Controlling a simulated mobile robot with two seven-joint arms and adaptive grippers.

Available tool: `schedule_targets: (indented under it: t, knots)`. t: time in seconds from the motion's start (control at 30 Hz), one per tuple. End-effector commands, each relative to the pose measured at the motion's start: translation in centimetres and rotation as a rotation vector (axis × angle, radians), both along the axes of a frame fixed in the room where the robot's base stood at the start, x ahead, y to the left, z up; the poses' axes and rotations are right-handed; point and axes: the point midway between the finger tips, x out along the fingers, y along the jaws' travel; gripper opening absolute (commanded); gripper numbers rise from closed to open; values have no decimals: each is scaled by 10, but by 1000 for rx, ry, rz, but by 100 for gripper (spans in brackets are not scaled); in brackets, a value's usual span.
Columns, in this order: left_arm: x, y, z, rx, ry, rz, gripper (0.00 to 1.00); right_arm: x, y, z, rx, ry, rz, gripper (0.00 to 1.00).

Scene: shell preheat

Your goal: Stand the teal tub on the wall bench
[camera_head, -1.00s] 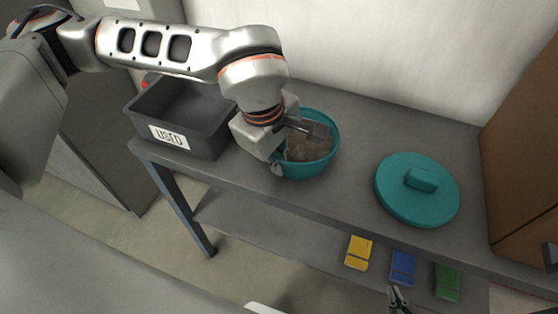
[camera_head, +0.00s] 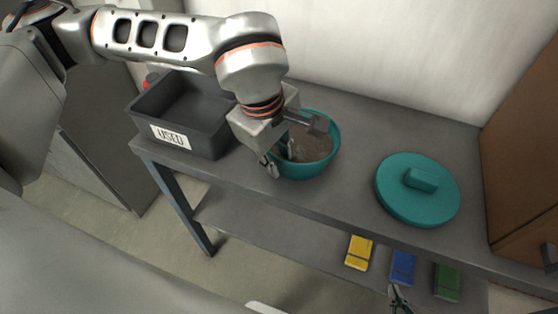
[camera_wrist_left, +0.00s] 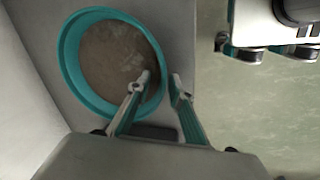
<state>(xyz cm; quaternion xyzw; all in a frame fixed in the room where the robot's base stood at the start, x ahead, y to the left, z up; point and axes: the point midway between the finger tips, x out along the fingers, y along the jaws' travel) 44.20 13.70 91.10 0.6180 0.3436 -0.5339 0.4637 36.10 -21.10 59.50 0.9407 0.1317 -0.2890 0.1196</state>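The teal tub (camera_head: 322,160), with grey-brown grainy contents, stands upright on the wall bench (camera_head: 350,205), between a dark bin and a round teal lid. My left gripper (camera_head: 279,160) is at the tub's near left rim. The left wrist view shows the tub (camera_wrist_left: 72,75) with one finger inside it and the other outside. A gap shows between these fingers (camera_wrist_left: 163,80), so the gripper is open astride the rim. My right gripper (camera_head: 399,299) is at the bottom edge of the head view, away from the tub; its opening is too small to judge.
The dark bin (camera_head: 205,138) labelled USED stands left of the tub. The teal lid (camera_head: 418,192) lies to the right. A brown cabinet (camera_head: 525,150) bounds the right end. Yellow (camera_head: 359,252), blue (camera_head: 402,266) and green (camera_head: 446,281) items lie on the lower shelf.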

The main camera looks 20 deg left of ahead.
Motion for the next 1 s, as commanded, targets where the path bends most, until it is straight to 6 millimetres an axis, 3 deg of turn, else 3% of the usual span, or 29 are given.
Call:
schedule_targets:
  t: [0.3,0.5,1.0]
  knots:
    - [-12,5,67,-2,-7,1,21,0,1,4,7,3,0,0]
    - [-18,7,93,-1,-4,0,21,-4,3,5,12,7,1,0]
    - [-20,8,102,0,-1,0,21,-7,4,4,13,12,1,0]
